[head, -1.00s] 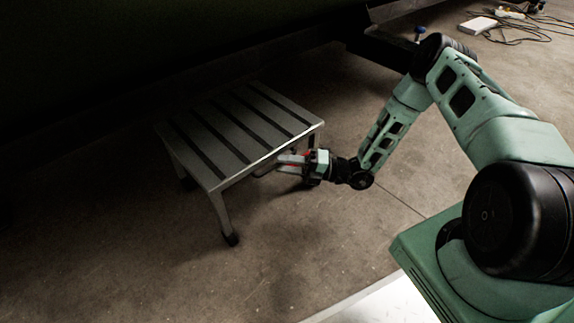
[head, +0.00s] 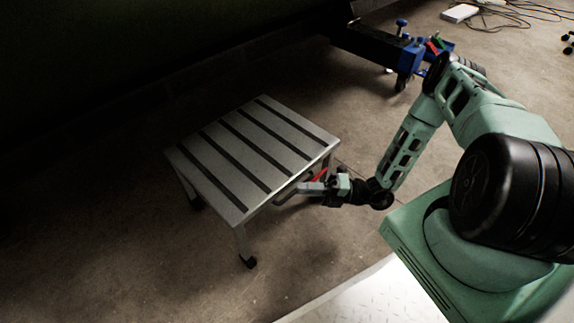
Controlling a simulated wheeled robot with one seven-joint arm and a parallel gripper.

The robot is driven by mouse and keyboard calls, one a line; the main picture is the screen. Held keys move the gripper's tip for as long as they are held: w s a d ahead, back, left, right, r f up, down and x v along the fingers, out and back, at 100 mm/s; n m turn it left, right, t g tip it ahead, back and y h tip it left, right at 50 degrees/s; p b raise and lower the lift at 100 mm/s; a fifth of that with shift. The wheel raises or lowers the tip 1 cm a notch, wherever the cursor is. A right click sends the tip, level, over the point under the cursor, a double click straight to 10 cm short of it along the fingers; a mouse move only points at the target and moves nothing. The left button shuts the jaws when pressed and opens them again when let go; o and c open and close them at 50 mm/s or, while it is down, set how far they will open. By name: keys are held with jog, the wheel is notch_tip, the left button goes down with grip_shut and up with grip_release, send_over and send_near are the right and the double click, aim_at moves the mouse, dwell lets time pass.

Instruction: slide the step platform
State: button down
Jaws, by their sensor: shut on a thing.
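The step platform (head: 250,158) is a low silver metal step with dark grip strips on its top and dark feet. It stands upright on the concrete floor, left of the middle in the head view. My gripper (head: 308,188) reaches in from the right and is shut on the step platform at its right-hand side, just below the top's edge. The fingertips are partly hidden by the platform's edge and shadow, so the exact grip point is hard to see.
A large dark body (head: 150,60) overhangs behind the platform. A blue wheeled stand (head: 406,58) is at the back right. A white box (head: 460,13) and cables (head: 505,32) lie farther back. The floor (head: 130,265) in front and left of the platform is clear.

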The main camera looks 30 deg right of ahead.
jog(key=s+d+p, duration=0.2)
jog(key=s+d, duration=0.1)
jog(key=s, duration=0.6)
jog(key=shift+s, duration=0.35)
jog(key=shift+d, duration=0.15)
jog(key=c, duration=1.5)
grip_release()
jog(key=p+v, duration=0.2)
jog(key=v, duration=1.5)
jog(key=shift+d+f+p, duration=0.1)
jog(key=shift+d+p, duration=0.1)
jog(key=shift+p, duration=0.1)
